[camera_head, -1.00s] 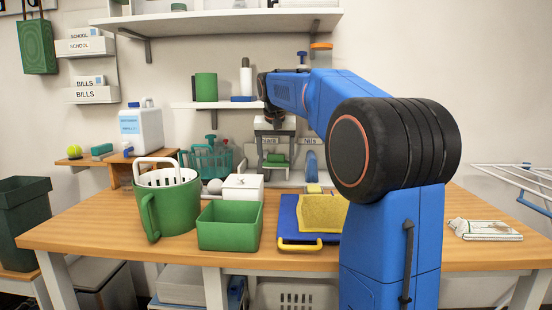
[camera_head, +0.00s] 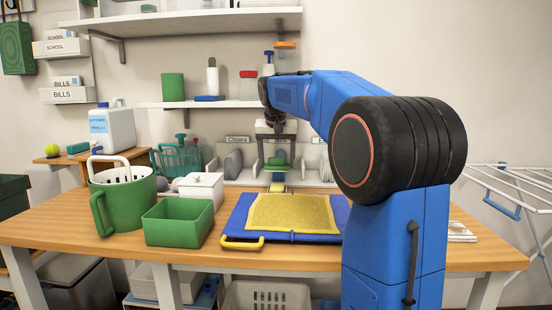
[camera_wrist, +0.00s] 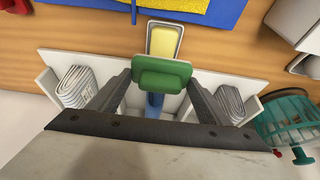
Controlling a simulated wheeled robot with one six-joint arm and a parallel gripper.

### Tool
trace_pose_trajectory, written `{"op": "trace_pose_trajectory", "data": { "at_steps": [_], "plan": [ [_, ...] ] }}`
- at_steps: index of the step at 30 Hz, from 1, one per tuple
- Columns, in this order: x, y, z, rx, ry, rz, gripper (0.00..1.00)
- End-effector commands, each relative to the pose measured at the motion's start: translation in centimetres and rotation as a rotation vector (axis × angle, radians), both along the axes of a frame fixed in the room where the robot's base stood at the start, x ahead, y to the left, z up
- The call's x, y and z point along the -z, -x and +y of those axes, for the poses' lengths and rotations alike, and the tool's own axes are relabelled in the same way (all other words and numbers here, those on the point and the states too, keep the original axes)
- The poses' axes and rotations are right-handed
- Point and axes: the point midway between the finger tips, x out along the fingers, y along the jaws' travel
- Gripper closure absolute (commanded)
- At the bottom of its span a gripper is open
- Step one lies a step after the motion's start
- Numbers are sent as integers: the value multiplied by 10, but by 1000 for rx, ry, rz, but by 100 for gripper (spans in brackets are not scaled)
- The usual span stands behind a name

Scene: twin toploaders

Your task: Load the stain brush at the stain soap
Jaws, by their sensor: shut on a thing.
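The stain brush, a green block (camera_wrist: 162,74), is between the two fingers of my gripper (camera_wrist: 160,88) in the wrist view. My gripper is shut on it. In the head view the green brush (camera_head: 277,161) hangs from my gripper (camera_head: 277,150), above the back of the table. The stain soap, a yellow bar (camera_wrist: 164,42) in a pale dish, lies just beyond the brush in the wrist view. In the head view the soap (camera_head: 277,187) shows below the brush, behind the blue board. The brush looks apart from the soap. The brush's underside is hidden.
A blue board (camera_head: 236,228) with a yellow cloth (camera_head: 292,212) lies in front. A labelled divider rack (camera_head: 232,181) with folded items stands behind. A green bin (camera_head: 178,223), white box (camera_head: 202,188) and green bucket (camera_head: 122,207) stand left. A shelf (camera_head: 215,104) is behind.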

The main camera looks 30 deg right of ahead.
Motion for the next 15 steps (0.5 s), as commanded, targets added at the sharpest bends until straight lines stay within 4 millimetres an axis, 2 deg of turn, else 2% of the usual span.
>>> {"op": "trace_pose_trajectory", "data": {
  "at_steps": [15],
  "plan": [
    [44,0,0,0,0,1,47]
  ]
}}
